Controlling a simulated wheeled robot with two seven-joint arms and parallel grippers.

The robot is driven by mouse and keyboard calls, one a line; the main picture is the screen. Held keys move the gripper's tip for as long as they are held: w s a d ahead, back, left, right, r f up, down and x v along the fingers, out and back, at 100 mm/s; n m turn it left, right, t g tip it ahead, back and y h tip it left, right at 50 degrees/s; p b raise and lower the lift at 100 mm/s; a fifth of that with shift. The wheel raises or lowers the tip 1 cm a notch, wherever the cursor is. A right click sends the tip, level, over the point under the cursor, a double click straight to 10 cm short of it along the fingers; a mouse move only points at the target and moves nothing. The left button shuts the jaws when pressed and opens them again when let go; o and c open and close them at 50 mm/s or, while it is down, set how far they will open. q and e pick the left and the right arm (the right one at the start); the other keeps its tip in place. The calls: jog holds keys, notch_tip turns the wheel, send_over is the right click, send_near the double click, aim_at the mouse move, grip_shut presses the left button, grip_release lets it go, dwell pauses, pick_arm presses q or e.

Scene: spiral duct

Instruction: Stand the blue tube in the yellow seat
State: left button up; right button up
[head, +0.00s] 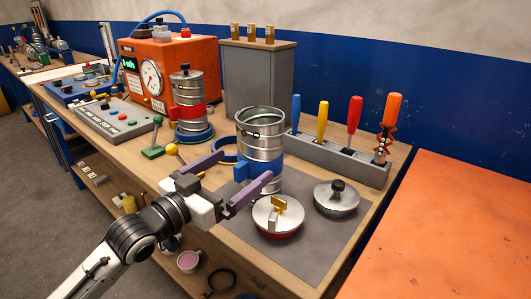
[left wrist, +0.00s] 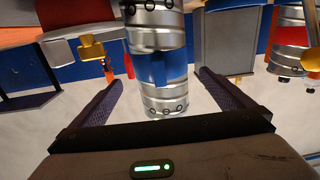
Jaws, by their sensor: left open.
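The blue tube (head: 262,143) is a ribbed metal duct with a blue band, standing upright on the bench by the grey mat. My left gripper (head: 247,166) is open, its two purple fingers reaching to either side of the tube at the blue band's height. In the left wrist view, the tube (left wrist: 157,65) rises between the spread fingers (left wrist: 160,82), with gaps on both sides. A blue ring with a yellowish lower edge (head: 222,142) lies behind the fingers, partly hidden; I cannot tell whether it is the yellow seat. My right gripper is out of view.
Two round lids, one with a yellow handle (head: 277,216) and one with a black knob (head: 336,198), lie on the grey mat (head: 310,245). A red-banded tube (head: 188,92) stands behind left. A tool rack (head: 335,158) stands behind right. An orange tabletop (head: 450,230) adjoins at right.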

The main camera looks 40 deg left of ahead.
aim_at(256, 155)
pick_arm(q)
jog(key=shift+w+r, duration=0.1)
jog(key=shift+w, duration=1.15)
jog(key=w+p, duration=0.1)
jog(key=w, duration=0.3)
jog(key=shift+w+d, duration=0.1)
jog(key=shift+w, duration=0.25)
jog(key=shift+w+f, duration=0.2)
jog(key=shift+w, duration=0.2)
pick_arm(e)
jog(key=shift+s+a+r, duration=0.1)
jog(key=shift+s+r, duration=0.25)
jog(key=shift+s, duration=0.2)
pick_arm(q)
jog(key=c, duration=1)
jog(key=shift+r, duration=0.1)
jog(key=c, duration=0.3)
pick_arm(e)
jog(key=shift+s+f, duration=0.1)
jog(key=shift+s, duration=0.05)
